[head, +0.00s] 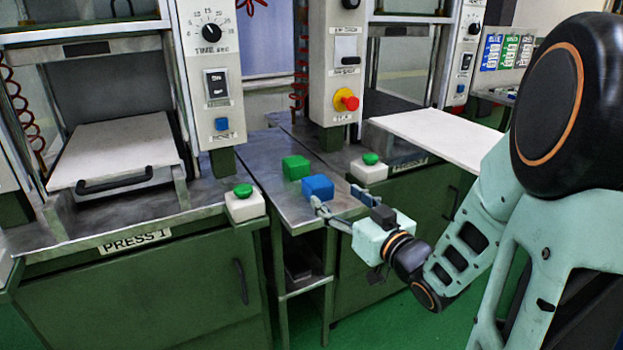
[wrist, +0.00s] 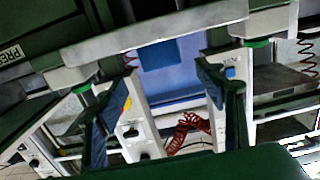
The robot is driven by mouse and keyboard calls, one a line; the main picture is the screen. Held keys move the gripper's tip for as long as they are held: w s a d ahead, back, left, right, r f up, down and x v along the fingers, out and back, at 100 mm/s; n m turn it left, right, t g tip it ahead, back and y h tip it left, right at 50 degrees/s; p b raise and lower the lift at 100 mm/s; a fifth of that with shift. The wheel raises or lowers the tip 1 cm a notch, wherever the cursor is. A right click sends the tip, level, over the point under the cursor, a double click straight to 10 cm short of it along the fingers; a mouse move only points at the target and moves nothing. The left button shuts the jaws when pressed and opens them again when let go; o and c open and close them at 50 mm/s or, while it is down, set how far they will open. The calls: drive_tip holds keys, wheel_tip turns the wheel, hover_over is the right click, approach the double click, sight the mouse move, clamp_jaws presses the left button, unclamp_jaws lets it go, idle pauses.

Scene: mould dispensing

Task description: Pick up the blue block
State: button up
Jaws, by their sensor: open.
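The blue block (head: 317,187) lies on the narrow metal table between the two presses, near its front edge. In the wrist view, which appears upside down, the blue block (wrist: 158,55) shows between and beyond my fingers. My gripper (head: 336,197) is open, with its fingers at the front of the table, just in front and to the right of the block. No grip on the block shows. In the wrist view my gripper's (wrist: 163,88) two fingers are spread apart with nothing held between them.
A green block (head: 296,167) lies just behind the blue one. White boxes with green buttons stand left (head: 244,202) and right (head: 369,168) of the table. Presses rise on both sides. Bare metal (head: 272,192) shows left of the blue block.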

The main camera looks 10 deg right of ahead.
sight(318, 181)
drive_tip(key=shift+w+a+r+p, duration=0.2)
drive_tip(key=shift+w+p, duration=0.25)
drive_tip(key=shift+p, duration=0.35)
drive_tip(key=shift+w+a+f+b, duration=0.15)
drive_tip(key=shift+w+f+b, duration=0.05)
drive_tip(key=shift+w, duration=0.3)
drive_tip(key=shift+w+a+f+b, duration=0.15)
drive_tip(key=shift+w+f+b, duration=0.05)
drive_tip(key=shift+w, duration=0.25)
drive_tip(key=b+x, duration=0.1)
drive_tip(key=x, duration=0.1)
drive_tip(key=b+x, duration=0.1)
drive_tip(key=x, duration=0.2)
drive_tip(key=shift+w+a+f, duration=0.2)
drive_tip(key=shift+w+f, duration=0.05)
drive_tip(key=shift+w+a+r, duration=0.1)
drive_tip(key=shift+w, duration=0.2)
clamp_jaws()
drive_tip(key=shift+r, duration=0.1)
